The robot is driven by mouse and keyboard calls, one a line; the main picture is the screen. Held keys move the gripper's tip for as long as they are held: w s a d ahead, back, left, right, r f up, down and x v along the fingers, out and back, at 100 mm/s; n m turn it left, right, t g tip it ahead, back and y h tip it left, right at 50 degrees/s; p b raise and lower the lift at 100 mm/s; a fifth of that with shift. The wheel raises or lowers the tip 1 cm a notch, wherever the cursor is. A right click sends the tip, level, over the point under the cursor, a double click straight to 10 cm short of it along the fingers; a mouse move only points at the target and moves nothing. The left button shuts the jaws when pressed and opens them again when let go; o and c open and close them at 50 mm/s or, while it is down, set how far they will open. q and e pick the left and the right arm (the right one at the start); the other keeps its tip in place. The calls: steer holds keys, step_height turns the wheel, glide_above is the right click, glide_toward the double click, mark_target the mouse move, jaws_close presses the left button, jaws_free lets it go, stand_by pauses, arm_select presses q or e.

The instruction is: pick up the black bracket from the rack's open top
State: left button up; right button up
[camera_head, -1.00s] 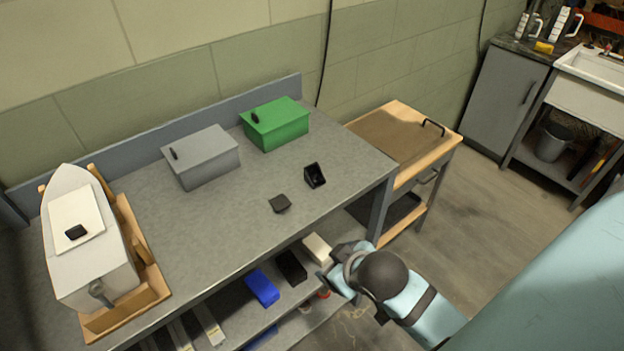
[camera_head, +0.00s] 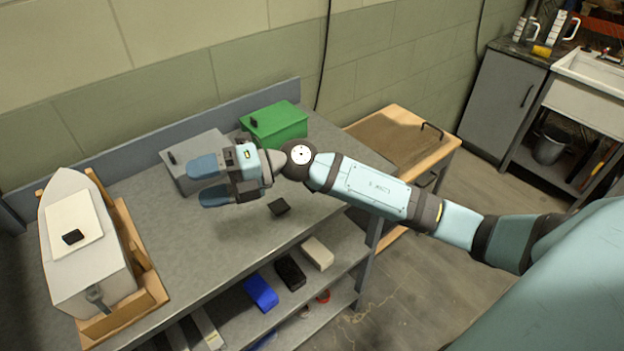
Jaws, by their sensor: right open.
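My right gripper (camera_head: 206,182) is open and empty, its two blue fingers pointing left above the grey rack top (camera_head: 190,240), in front of the grey box. A small flat black piece (camera_head: 279,207) lies on the rack top, below and right of the gripper in the picture. The angular black bracket-like piece seen earlier on the rack top is now hidden behind my right arm. I cannot tell for certain which black piece is the bracket. My left gripper is not in view.
A grey box (camera_head: 185,152) and a green box (camera_head: 275,124) stand at the back. A boat hull (camera_head: 85,265) sits in a wooden cradle (camera_head: 150,292) at left. The lower shelf holds a blue block (camera_head: 261,292), a black block (camera_head: 290,273) and a white block (camera_head: 317,253).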

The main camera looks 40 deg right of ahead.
steer(key=w+d+f+n+g+h, duration=0.4)
steer(key=d+f+h, duration=0.3)
steer(key=d+h, duration=0.4)
steer(key=w+d+r+m+h, duration=0.25)
steer(key=d+h, duration=0.35)
steer(key=d, duration=0.9)
steer(key=f, duration=0.2)
steer(key=f+p, duration=0.1)
steer(key=f, duration=0.5)
steer(key=shift+w+a+f, duration=0.15)
steer(key=shift+w+f, duration=0.1)
steer(key=shift+w, duration=0.1)
steer(key=f, duration=0.1)
steer(key=f+p, duration=0.1)
steer(key=f, duration=0.1)
steer(key=f+p, duration=0.1)
steer(key=shift+s+d+f, duration=0.3)
steer(key=shift+d+f, duration=0.1)
steer(key=shift+f, duration=0.3)
steer(key=c, duration=1)
steer(key=shift+r, duration=0.1)
